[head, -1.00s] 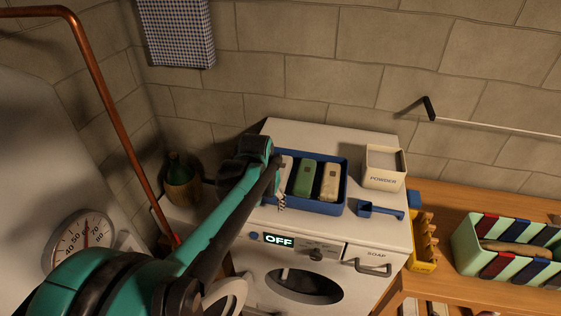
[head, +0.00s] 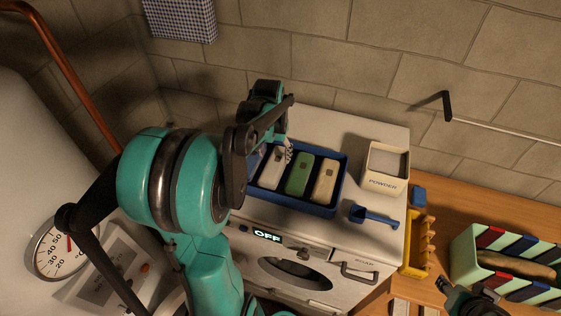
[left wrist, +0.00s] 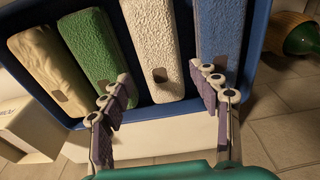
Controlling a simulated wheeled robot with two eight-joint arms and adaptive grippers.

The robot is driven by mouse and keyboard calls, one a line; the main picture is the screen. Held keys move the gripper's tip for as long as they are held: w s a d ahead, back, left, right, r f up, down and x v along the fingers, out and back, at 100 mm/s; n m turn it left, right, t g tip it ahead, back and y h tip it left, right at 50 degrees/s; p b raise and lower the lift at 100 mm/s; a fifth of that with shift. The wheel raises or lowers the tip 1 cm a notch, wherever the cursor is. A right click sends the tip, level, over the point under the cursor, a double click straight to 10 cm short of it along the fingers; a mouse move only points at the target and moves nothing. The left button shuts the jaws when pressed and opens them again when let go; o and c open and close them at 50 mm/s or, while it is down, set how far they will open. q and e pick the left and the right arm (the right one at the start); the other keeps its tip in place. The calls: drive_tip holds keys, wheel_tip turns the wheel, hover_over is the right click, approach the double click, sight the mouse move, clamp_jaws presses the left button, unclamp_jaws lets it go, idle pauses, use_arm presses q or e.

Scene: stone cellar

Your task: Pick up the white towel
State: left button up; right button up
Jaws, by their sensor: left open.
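The white towel (head: 272,167) lies folded in the blue tray (head: 312,211) on the washing machine, left of a green towel (head: 299,174) and a cream towel (head: 325,180). In the left wrist view, the white towel (left wrist: 153,45) lies between the green and a blue towel (left wrist: 225,40); a small dark patch marks its near end. My left gripper (left wrist: 160,82) is open and empty, its fingers on either side of the white towel's near end. In the head view, my left gripper (head: 285,140) covers the tray's back left. Contact cannot be told.
A powder box (head: 385,168) and blue scoop (head: 373,216) stand right of the tray. A yellow rack (head: 419,243) and striped basket (head: 463,258) are on the wooden bench. Part of my right arm (head: 474,300) shows at the bottom right.

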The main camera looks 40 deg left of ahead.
sight(274, 163)
use_arm(q)
wheel_tip(274, 163, down, 7)
drive_tip(key=shift+w+a+r, duration=0.1)
drive_tip(key=shift+w+r, duration=0.05)
drive_tip(key=shift+c, duration=0.4)
drive_tip(key=c, duration=0.9)
